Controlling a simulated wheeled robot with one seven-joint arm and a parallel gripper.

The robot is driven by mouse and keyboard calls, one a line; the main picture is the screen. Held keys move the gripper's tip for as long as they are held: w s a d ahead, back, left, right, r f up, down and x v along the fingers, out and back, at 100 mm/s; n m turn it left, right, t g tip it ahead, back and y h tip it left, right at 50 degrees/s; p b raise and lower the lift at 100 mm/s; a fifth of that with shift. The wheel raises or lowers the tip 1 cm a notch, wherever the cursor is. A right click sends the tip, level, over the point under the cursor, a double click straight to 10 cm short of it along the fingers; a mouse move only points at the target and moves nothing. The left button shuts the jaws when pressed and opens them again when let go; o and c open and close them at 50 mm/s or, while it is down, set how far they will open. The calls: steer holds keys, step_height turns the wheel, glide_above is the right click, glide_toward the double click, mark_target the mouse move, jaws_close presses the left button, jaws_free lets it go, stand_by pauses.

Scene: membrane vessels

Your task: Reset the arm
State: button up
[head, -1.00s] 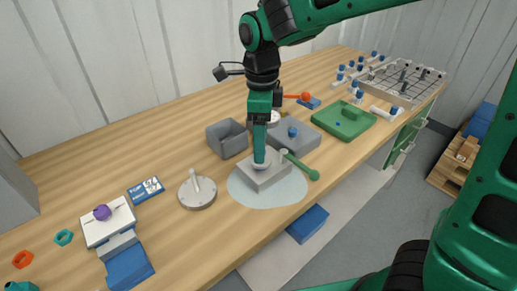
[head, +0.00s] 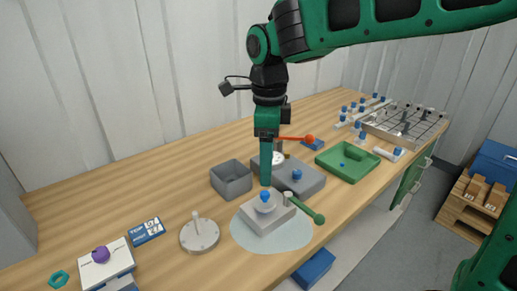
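My gripper (head: 266,184) points down over the wooden bench, its green fingers seen edge-on, so I cannot tell whether they are open or shut. Its tip shows just above and behind a grey block (head: 264,219) with a blue-topped fitting (head: 265,197). The block sits on a pale round mat (head: 251,241). A green-handled lever (head: 308,211) sticks out from the block's right side. Nothing shows hanging from the gripper.
An open grey box (head: 231,180) and a grey block with a blue knob (head: 303,182) stand beside the gripper. A red-ended lever (head: 297,138) lies behind. A green tray (head: 347,163), a wire rack (head: 402,125) and a round grey lid (head: 200,236) also stand on the bench.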

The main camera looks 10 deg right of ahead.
steer(key=s+d+f+n, duration=0.1)
steer(key=s+d+n, duration=0.2)
steer(key=d, duration=0.7)
steer(key=s+d+f+n, duration=0.2)
steer(key=s+d+n, duration=0.15)
steer(key=d, duration=0.75)
steer(key=s+d+f+n, duration=0.2)
steer(key=s+d+n, duration=0.2)
steer(key=s, duration=0.3)
steer(key=s+d+f+n, duration=0.3)
steer(key=s+d, duration=0.3)
steer(key=s, duration=0.2)
steer(key=shift+s+d+n, duration=0.2)
steer(key=shift+d+n, duration=0.15)
steer(key=shift+d, duration=0.05)
steer(key=shift+w+f, duration=0.3)
steer(key=shift+w, duration=0.3)
